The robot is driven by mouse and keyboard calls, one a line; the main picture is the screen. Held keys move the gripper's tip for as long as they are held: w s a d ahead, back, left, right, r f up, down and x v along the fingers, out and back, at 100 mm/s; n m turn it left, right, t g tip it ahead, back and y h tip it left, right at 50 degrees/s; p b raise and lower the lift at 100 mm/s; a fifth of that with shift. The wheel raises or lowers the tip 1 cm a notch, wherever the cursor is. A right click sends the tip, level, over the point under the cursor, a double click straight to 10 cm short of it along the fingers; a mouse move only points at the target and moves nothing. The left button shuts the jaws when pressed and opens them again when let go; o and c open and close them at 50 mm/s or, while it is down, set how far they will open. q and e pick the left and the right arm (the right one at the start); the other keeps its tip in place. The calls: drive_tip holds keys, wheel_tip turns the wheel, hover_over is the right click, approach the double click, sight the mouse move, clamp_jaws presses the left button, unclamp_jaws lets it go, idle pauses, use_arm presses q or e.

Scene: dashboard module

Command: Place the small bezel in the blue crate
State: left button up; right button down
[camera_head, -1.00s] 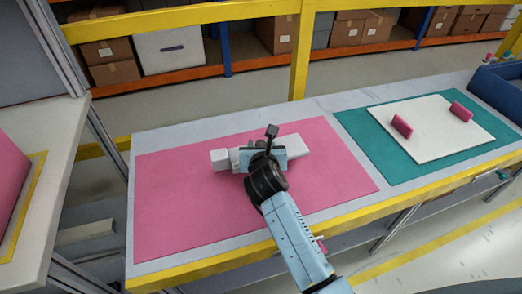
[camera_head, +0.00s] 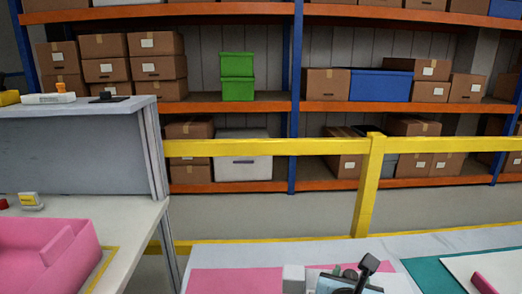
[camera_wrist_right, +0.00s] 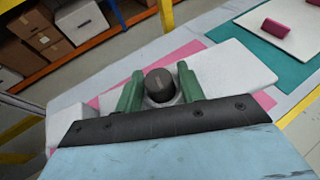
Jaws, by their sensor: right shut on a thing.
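My right gripper (camera_wrist_right: 155,92) has its green fingers shut on a round dark part (camera_wrist_right: 158,85) with a pale rim below it. I cannot tell whether this part is the small bezel. In the head view the module (camera_head: 293,277) and right gripper (camera_head: 347,272) show only at the bottom edge. My left gripper is not in view. No open blue crate shows now.
A pink bin (camera_head: 45,255) sits on the left table. A yellow rail (camera_head: 270,147) runs behind the work table. Shelves beyond hold cartons, green boxes (camera_head: 237,77) and a blue box (camera_head: 380,85). A white board (camera_wrist_right: 290,22) with a magenta block lies on the teal mat (camera_wrist_right: 240,35).

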drive_tip(key=shift+m+g+h, duration=0.3)
drive_tip(key=shift+m+h, duration=0.2)
drive_tip(key=shift+m, duration=0.1)
drive_tip(key=s+r, duration=0.1)
drive_tip(key=s+d+r, duration=0.2)
drive_tip(key=s, duration=0.1)
drive_tip(key=shift+r, duration=0.1)
